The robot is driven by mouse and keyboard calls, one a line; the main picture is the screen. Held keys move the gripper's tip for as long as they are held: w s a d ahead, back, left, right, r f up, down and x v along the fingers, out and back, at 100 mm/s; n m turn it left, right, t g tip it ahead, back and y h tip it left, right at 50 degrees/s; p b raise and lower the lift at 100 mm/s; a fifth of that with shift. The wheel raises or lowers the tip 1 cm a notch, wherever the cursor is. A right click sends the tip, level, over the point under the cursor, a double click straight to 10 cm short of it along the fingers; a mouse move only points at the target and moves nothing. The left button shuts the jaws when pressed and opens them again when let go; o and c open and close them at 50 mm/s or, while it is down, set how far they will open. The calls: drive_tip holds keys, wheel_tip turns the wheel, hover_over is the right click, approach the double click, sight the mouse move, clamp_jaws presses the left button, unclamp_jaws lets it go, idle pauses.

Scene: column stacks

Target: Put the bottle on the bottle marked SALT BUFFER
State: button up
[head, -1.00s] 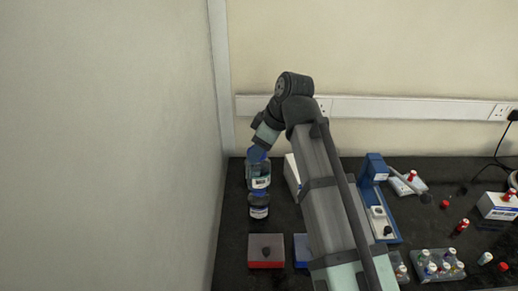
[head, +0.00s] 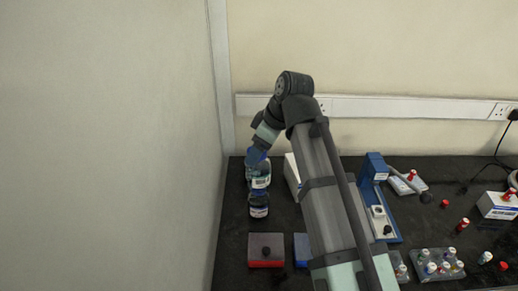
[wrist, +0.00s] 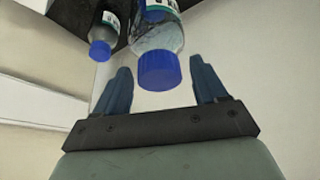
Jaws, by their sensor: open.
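A clear bottle with a blue cap (wrist: 159,70) and a white label is between and beyond the fingers of my gripper (wrist: 163,85) in the wrist view. The fingers are apart, with gaps on both sides of the cap. In the head view this bottle (head: 261,181) is right below my gripper (head: 257,156), which partly hides its top. A second blue-capped bottle (head: 259,208) stands nearer the camera and also shows at the upper left of the wrist view (wrist: 101,46). A blue patch shows through the nearer bottle in the wrist view. The label words are too small to read.
A wall is close on the left. A white box (head: 291,175) is partly hidden behind my arm. A blue device (head: 372,170) and racks of vials (head: 438,277) are to the right.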

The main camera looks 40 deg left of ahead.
drive_tip(key=v, duration=1.2)
drive_tip(key=shift+o, duration=0.2)
